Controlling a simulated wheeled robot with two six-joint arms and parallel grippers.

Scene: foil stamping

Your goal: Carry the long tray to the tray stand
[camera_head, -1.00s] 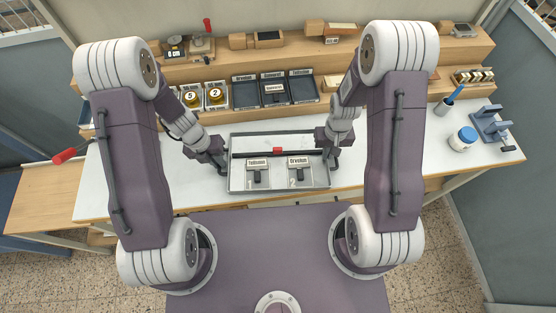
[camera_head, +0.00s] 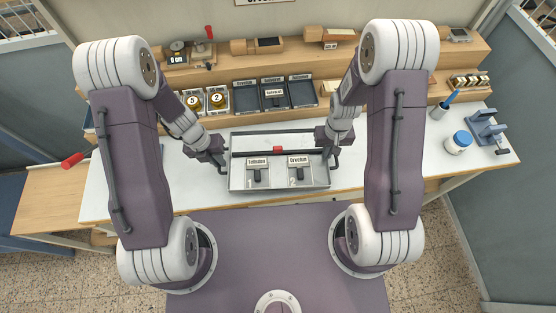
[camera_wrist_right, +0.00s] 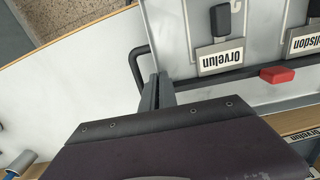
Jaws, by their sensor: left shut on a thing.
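The long tray (camera_head: 236,184) is a grey metal tray in the middle of the head view. A dark bar with a red block (camera_head: 278,149) crosses it, and two dark-handled pieces labelled Tellisdon (camera_head: 257,174) and Orvelun (camera_head: 299,174) lie in it. My left gripper (camera_head: 222,165) is shut on the tray at its left end. My right gripper (camera_head: 330,158) is at its right end. In the right wrist view its close-set fingers (camera_wrist_right: 157,92) hold the black handle (camera_wrist_right: 136,66). I cannot pick out the tray stand for certain.
Behind the tray, a stepped wooden shelf holds dark bins (camera_head: 273,97) and round gold pieces (camera_head: 217,99). A blue-grey device (camera_head: 487,128) and a blue-lidded jar (camera_head: 459,142) stand at the right.

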